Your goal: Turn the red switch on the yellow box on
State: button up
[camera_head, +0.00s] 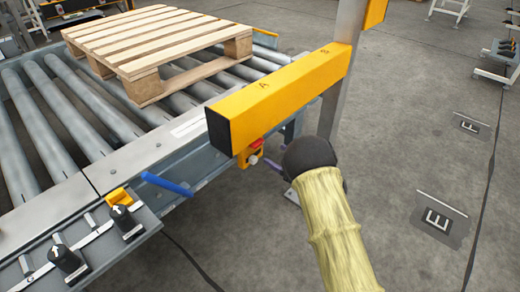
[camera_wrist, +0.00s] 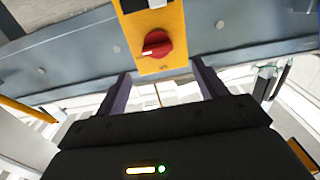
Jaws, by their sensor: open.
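The yellow box (camera_wrist: 155,30) is fixed on the grey conveyor side rail. Its red rotary switch (camera_wrist: 156,44) shows at the middle top of the wrist view, with a pale mark on its left side. In the head view the yellow box (camera_head: 250,154) sits below the yellow beam, with a small red part at its top, partly hidden. My gripper (camera_wrist: 158,80) is open, with its two dark fingers apart just below the switch in the wrist view and nothing between them. In the head view, my wrist hides most of the gripper.
A yellow beam (camera_head: 285,92) on a metal post (camera_head: 340,75) hangs over the box close to my arm. A wooden pallet (camera_head: 160,45) lies on the roller conveyor (camera_head: 85,95). Black knobs (camera_head: 65,258) stand at lower left.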

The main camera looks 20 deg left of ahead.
aim_at(260, 145)
jog(key=b+x, duration=0.3)
jog(key=x, duration=0.4)
jog(key=shift+w+a+f, duration=0.1)
jog(key=shift+w+a, duration=0.3)
jog(key=shift+a, duration=0.25)
jog(key=c, duration=1)
